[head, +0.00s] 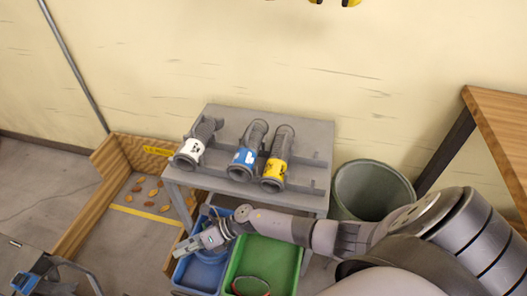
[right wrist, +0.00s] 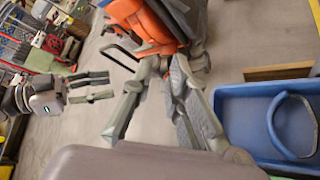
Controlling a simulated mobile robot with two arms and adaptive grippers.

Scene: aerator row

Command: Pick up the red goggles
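The red goggles (head: 250,286) appear as a thin red-rimmed shape in the green bin (head: 271,259), at the bottom edge of the head view. Only part of them shows. My right gripper (head: 184,249) reaches left across the bins, over the blue bin and away from the red goggles. In the right wrist view its fingers (right wrist: 166,68) stand apart with nothing between them. What looks like my left gripper (right wrist: 98,85) shows at the left of that view, its two fingers apart and empty.
The blue bin (head: 198,276) holds a blue curved item (right wrist: 288,124). A grey table (head: 310,140) above carries white-, blue- and yellow-labelled tubes. A grey barrel (head: 372,185) and wooden table (head: 505,130) stand right. A wooden-edged floor area (head: 108,165) lies left.

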